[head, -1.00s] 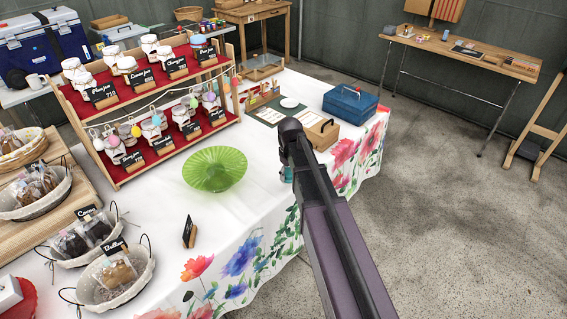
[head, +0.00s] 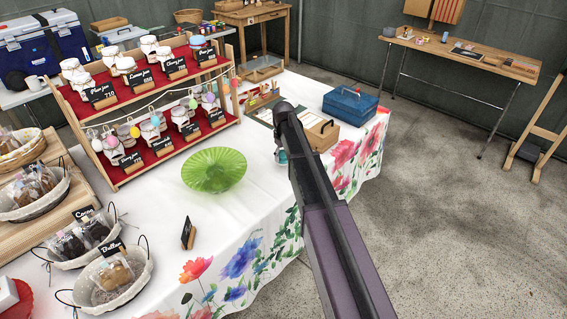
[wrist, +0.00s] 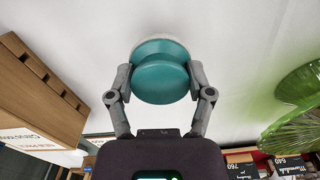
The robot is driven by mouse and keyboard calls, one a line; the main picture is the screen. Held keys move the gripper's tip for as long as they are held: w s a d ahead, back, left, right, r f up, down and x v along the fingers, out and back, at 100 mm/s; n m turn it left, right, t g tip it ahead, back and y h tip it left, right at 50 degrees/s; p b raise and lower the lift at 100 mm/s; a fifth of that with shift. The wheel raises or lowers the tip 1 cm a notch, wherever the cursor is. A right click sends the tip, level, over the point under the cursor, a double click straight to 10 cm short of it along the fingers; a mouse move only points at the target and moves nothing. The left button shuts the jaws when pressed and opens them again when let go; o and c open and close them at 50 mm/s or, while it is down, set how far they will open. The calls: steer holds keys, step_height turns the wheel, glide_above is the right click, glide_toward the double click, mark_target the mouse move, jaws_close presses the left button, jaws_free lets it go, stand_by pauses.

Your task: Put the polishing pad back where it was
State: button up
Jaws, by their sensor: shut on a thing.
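The polishing pad (wrist: 160,78) has a teal knob-shaped body and a pale rim at its far side in the wrist view. My gripper (wrist: 160,82) is shut on it, one finger on each side. In the head view a small teal part of the pad (head: 282,157) shows beside my arm, over the right part of the white flowered tablecloth (head: 215,222). My arm hides most of the gripper there. I cannot tell whether the pad touches the cloth.
A wooden box (head: 321,133) and a blue case (head: 350,104) stand close to the right. A dark green mat (head: 262,113) lies behind, partly hidden by my arm. A green glass dish (head: 214,170) stands to the left. A jar rack (head: 150,110) is farther left.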

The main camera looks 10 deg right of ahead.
mark_target(283, 162)
steer(key=shift+f, duration=0.1)
steer(key=shift+f+b, duration=1.65)
steer(key=shift+b, duration=0.15)
steer(key=shift+f, duration=0.1)
steer(key=o, duration=1)
step_height(283, 162, up, 12)
steer(key=p, duration=1.2)
